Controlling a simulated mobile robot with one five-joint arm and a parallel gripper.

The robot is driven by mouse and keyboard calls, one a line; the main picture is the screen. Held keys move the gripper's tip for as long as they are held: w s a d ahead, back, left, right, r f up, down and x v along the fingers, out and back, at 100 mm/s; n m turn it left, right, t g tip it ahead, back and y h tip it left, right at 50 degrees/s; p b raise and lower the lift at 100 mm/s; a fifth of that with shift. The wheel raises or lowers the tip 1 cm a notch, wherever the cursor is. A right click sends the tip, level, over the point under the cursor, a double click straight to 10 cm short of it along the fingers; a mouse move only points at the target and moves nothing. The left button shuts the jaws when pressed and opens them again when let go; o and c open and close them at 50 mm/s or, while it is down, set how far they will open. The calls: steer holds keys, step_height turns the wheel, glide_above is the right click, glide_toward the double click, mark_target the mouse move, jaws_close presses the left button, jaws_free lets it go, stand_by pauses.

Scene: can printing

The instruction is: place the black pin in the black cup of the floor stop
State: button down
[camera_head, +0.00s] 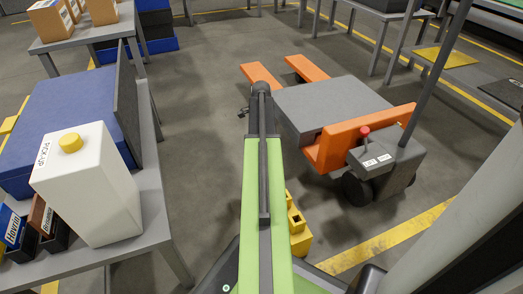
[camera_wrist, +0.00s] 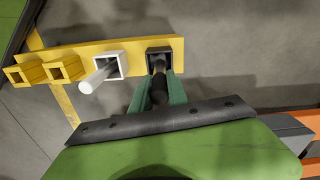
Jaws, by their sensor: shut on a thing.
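The yellow floor stop (camera_wrist: 100,58) lies across the upper left of the wrist view, with a row of square cups on it. Two cups are yellow, one is white and holds a tilted white pin (camera_wrist: 94,80). The black cup (camera_wrist: 158,50) is at the right end. My gripper (camera_wrist: 158,84), with green fingers, is shut on the black pin (camera_wrist: 158,92). The pin's far end overlaps the black cup's opening; I cannot tell how deep it sits. In the head view the floor stop (camera_head: 299,228) shows partly beside my green arm.
An orange and grey pallet truck (camera_head: 335,125) stands right of my arm. A grey table (camera_head: 150,215) with a white container (camera_head: 90,185) and small boxes is on the left. Grey floor lies open between them.

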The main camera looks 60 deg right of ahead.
step_height(320, 180, down, 4)
steer(key=b, duration=0.3)
steer(key=shift+f+b, duration=0.15)
steer(key=shift+b, duration=0.25)
steer(key=shift+r, duration=0.25)
steer(key=shift+f, duration=0.2)
steer(key=c, duration=1.3)
jaws_free()
steer(key=shift+r, duration=0.1)
step_height(320, 180, up, 12)
steer(key=p, duration=1.2)
steer(key=shift+r+p, duration=0.25)
steer(key=shift+p, duration=0.15)
steer(key=shift+f, duration=0.15)
